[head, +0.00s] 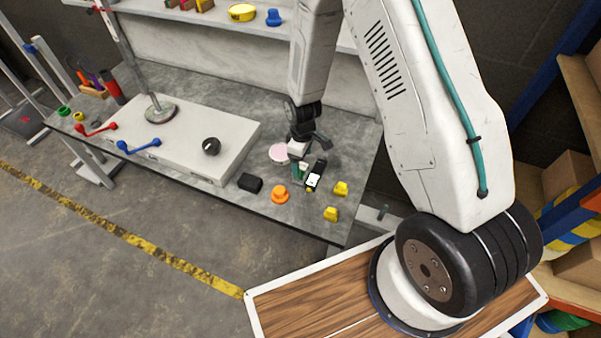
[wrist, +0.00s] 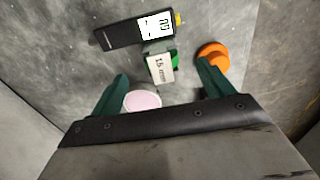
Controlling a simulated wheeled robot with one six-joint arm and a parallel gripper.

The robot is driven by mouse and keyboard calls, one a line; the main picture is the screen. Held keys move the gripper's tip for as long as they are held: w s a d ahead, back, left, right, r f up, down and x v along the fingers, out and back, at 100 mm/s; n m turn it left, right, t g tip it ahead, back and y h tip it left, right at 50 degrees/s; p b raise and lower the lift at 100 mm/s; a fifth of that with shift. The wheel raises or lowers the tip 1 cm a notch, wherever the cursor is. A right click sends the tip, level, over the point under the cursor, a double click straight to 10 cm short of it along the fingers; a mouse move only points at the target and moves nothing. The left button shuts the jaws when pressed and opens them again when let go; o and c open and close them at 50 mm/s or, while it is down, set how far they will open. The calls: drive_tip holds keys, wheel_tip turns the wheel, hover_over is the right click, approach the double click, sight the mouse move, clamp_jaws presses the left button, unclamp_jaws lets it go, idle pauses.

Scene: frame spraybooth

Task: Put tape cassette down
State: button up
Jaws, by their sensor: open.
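The tape cassette (wrist: 160,68), a small green-and-white piece with a printed label, lies on the grey bench top in the wrist view. My gripper (wrist: 163,74) is open, with one dark green finger on each side of the cassette and a visible gap to both. In the head view my gripper (head: 300,160) is low over the right part of the bench, and the cassette is mostly hidden there by the fingers.
A black meter with a white display (wrist: 128,33) lies against or very near the cassette. An orange knob (wrist: 212,54) stands close to the right finger, and a pinkish disc (wrist: 143,100) near the left. Yellow pieces (head: 331,213) and a black block (head: 250,183) are nearby.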

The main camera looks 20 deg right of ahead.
sight(300, 181)
wheel_tip(300, 181, down, 8)
drive_tip(key=shift+w+a+r, duration=0.1)
drive_tip(key=shift+a+r, duration=0.05)
drive_tip(key=shift+r, duration=0.1)
drive_tip(key=c, duration=1.2)
drive_tip(key=shift+r, duration=0.1)
